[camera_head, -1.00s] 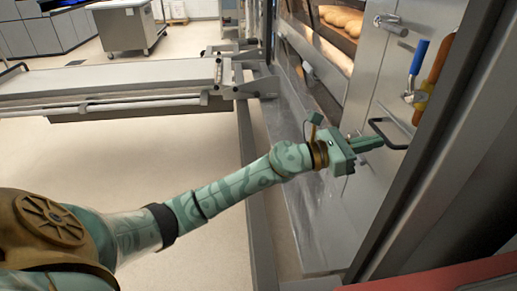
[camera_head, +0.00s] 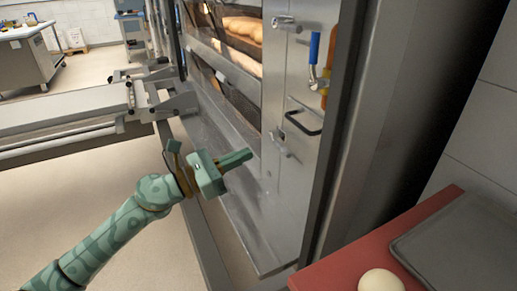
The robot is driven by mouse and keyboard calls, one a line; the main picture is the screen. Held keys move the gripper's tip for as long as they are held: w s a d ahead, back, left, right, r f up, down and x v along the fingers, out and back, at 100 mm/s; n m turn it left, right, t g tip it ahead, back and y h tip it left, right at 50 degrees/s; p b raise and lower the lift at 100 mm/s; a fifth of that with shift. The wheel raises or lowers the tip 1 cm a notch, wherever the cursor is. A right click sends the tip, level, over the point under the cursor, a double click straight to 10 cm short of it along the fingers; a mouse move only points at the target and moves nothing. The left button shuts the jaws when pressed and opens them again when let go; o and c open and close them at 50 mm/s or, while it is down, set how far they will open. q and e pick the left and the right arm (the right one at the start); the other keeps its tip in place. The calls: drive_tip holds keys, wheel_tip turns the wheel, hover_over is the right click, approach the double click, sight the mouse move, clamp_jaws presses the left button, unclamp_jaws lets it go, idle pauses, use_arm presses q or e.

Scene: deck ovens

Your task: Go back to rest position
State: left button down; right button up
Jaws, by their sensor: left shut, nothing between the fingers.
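My left gripper (camera_head: 237,159) is a green parallel gripper on the patterned green arm that comes in from the lower left. Its fingers are together with nothing between them. It hangs in free air in front of the deck oven (camera_head: 292,170), left of the black loop handle (camera_head: 304,122) and apart from it in the picture. My right gripper does not show.
Bread loaves (camera_head: 242,28) sit in the upper oven deck. A blue-handled lever (camera_head: 314,52) is on the oven's side panel. A loader platform (camera_head: 65,112) stands at left. A red counter (camera_head: 345,258) with a dark tray (camera_head: 470,243) and a pale dough ball (camera_head: 381,281) is at lower right.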

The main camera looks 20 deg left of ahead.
use_arm(q)
drive_tip(key=s+a+f+n+t+y+p, duration=0.2)
drive_tip(key=a+f+n+y+p, duration=0.5)
drive_tip(key=n+p, duration=0.65)
drive_tip(key=s+a+f+n+g+y+p, duration=0.45)
drive_tip(key=s+f+n, duration=0.6)
drive_tip(key=n, duration=0.35)
drive_tip(key=s+d+f+n+g+y+p, duration=0.2)
drive_tip(key=s+f+n+g+p, duration=0.3)
drive_tip(key=s+f, duration=0.55)
drive_tip(key=s+d+f+n+g+p, duration=0.1)
drive_tip(key=s+d+n+g+p, duration=0.1)
drive_tip(key=s, duration=0.9)
drive_tip(key=s+d+f+n+g+p, duration=0.1)
drive_tip(key=s+d+n+g+p, duration=0.1)
drive_tip(key=s, duration=0.9)
drive_tip(key=s+d+f+n+g+p, duration=0.2)
drive_tip(key=s+d+n+p, duration=0.1)
drive_tip(key=s, duration=0.7)
drive_tip(key=shift+s+d+n+g+p, duration=0.3)
drive_tip(key=shift+s+d+n+g, duration=0.1)
drive_tip(key=shift+d, duration=0.15)
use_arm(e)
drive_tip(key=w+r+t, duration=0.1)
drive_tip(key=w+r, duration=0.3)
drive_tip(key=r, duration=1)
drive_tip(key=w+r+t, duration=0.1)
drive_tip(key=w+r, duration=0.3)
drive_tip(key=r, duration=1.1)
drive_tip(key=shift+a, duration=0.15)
